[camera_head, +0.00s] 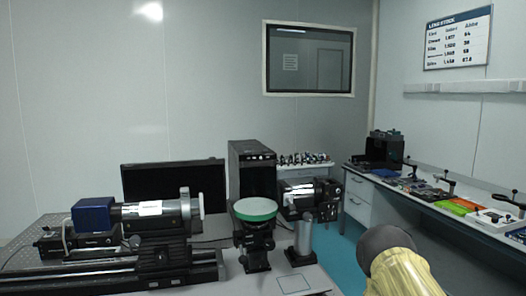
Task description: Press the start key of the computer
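The computer is a black upright tower (252,180) at the back of the near optical table, right of a dark flat panel. A row of small light spots (262,157) shows along the top of its front face; which of them is the start key is too small to tell. The lower part of the tower is partly hidden by a green-topped round mount. I cannot make out my gripper in this view. A yellowish rounded part with a dark cap at the bottom right appears to be part of my arm, well in front and to the right of the computer.
A blue-and-black optical device (140,213) on a rail fills the table's left side. The green-topped mount (255,210) and a metal post (303,238) stand before the computer. A black-and-silver device (312,194) is to its right. A side bench (440,205) with tools runs along the right wall.

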